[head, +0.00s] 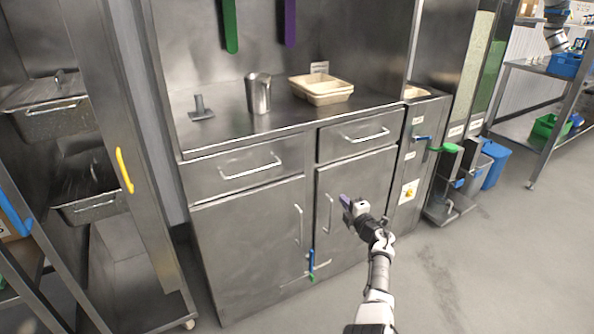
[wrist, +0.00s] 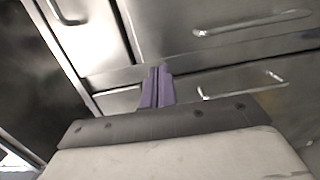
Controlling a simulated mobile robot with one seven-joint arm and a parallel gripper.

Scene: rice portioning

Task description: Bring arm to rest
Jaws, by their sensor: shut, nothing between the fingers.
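My gripper (head: 347,204) is in front of the right door of the steel cabinet (head: 245,240), below the counter level, with my arm reaching up from the bottom of the head view. In the wrist view its two purple fingers (wrist: 157,88) are together, with nothing between them. The gap between the fingertips and the cabinet cannot be judged exactly. Drawer and door handles show beyond the fingers in the wrist view.
On the counter stand a steel jug (head: 258,93), beige trays (head: 321,88) and a small metal stand (head: 201,108). A rack with steel pans (head: 55,119) is at left. A dispenser with a green handle (head: 450,148) and blue bin (head: 494,163) are at right. Floor (head: 480,270) is clear at lower right.

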